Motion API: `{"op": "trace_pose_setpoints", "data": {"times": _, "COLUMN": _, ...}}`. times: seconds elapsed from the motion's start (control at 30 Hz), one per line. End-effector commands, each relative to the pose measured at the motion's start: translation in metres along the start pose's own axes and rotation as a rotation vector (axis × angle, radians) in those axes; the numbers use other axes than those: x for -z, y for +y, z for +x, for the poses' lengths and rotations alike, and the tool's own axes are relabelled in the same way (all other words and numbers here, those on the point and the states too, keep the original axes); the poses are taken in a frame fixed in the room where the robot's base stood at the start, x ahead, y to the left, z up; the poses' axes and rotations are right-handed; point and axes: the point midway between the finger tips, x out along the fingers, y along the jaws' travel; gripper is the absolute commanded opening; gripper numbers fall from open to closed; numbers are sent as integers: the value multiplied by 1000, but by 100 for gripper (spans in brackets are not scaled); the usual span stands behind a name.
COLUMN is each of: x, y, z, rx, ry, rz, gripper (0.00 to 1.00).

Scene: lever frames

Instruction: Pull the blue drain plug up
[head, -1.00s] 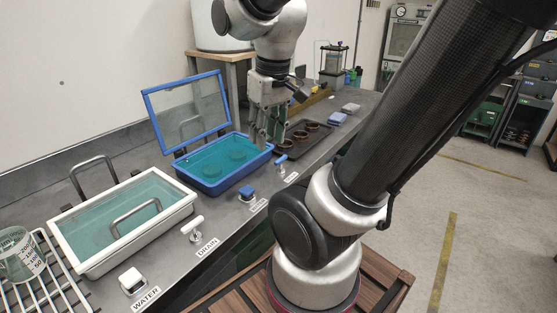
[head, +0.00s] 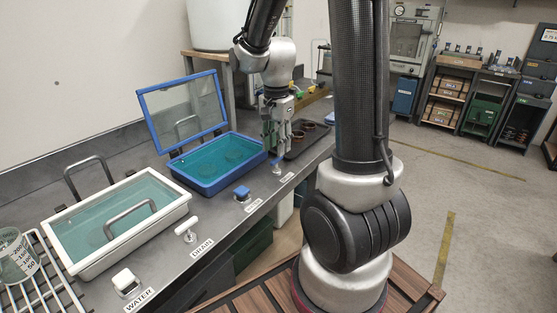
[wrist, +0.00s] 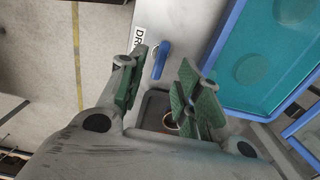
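The blue drain plug (head: 277,161) has a T-shaped handle and stands on the grey counter in front of the blue tank (head: 215,180). It also shows in the wrist view as a blue bar (wrist: 161,60) beside a partly visible label. My gripper (head: 272,147) is over the counter, close above the plug in the head view. In the wrist view its green-padded fingers (wrist: 162,72) are apart, with the blue handle seen in the gap near their tips. I see no contact. The plug's lower part is hard to make out.
The blue tank holds teal liquid and has a raised glass lid (head: 184,108). A white tank (head: 120,222), a white T-handle plug (head: 186,229), a white button (head: 126,282) and a blue button (head: 242,193) stand leftward. A dark tray (head: 307,140) with brown rings lies behind my gripper.

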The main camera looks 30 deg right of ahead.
Motion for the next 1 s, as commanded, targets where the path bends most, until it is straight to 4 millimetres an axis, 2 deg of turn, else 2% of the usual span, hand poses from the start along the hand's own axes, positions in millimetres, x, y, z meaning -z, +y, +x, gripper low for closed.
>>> {"op": "trace_pose_setpoints", "data": {"times": 0.1, "x": 0, "y": 1, "z": 22, "rx": -4, "ry": -2, "rz": -1, "gripper": 34}}
{"op": "trace_pose_setpoints", "data": {"times": 0.3, "x": 0, "y": 0, "z": 49, "rx": -2, "ry": -1, "rz": -2, "gripper": 34}}
{"op": "trace_pose_setpoints", "data": {"times": 0.43, "x": 0, "y": 0, "z": 56, "rx": 0, "ry": 0, "rz": -3, "gripper": 34}}
{"op": "trace_pose_setpoints", "data": {"times": 0.67, "x": 0, "y": 0, "z": 56, "rx": 0, "ry": 0, "rz": -3, "gripper": 34}}
{"op": "trace_pose_setpoints", "data": {"times": 0.87, "x": 0, "y": 0, "z": 56, "rx": 0, "ry": 0, "rz": -3, "gripper": 0}}
{"op": "trace_pose_setpoints", "data": {"times": 1.0, "x": 0, "y": 0, "z": 56, "rx": 0, "ry": 0, "rz": -3, "gripper": 0}}
